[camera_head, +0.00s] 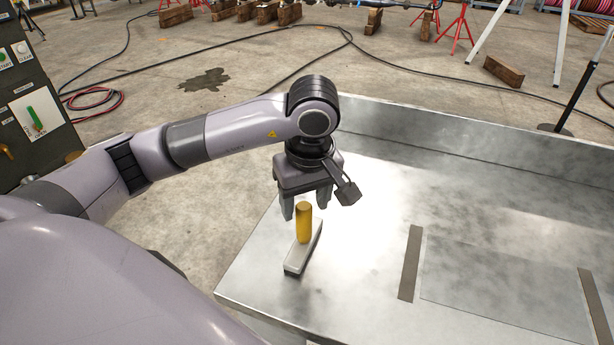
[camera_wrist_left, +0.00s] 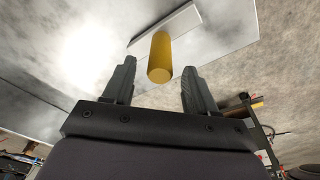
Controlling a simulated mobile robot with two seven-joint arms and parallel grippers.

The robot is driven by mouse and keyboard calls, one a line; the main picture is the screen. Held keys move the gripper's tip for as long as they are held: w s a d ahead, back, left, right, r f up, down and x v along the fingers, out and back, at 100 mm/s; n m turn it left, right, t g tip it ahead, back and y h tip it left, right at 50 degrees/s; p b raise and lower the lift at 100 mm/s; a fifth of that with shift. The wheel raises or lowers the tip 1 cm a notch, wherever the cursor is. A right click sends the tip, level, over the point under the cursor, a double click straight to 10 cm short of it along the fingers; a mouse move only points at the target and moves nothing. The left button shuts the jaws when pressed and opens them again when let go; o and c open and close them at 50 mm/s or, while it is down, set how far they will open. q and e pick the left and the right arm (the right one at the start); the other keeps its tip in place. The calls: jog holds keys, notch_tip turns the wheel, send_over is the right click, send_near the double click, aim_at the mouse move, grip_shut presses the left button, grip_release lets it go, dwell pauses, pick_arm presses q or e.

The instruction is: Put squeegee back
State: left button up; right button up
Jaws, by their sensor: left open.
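The squeegee (camera_head: 303,248) stands on the metal table near its left edge, with its yellow handle (camera_head: 304,223) pointing up and its pale flat head on the tabletop. My left gripper (camera_head: 307,208) is open just above and around the top of the handle in the head view. In the left wrist view, the yellow handle (camera_wrist_left: 160,58) shows between and beyond the two open fingers (camera_wrist_left: 155,85), and I see no contact. The pale head (camera_wrist_left: 165,28) lies behind it. My right gripper is not in view.
The metal table (camera_head: 380,190) has a raised back wall. A marked rectangle with dark strips (camera_head: 411,263) lies to the right, and it is bare. A control cabinet (camera_head: 35,110) stands at the far left. Hoses and wood blocks lie on the floor behind.

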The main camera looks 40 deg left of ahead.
pick_arm(q)
notch_tip(320, 180, up, 7)
jog(key=p, duration=0.1)
jog(key=shift+s+d+r, duration=0.2)
jog(key=shift+s+d, duration=0.1)
jog(key=shift+d, duration=0.15)
dwell(0.4)
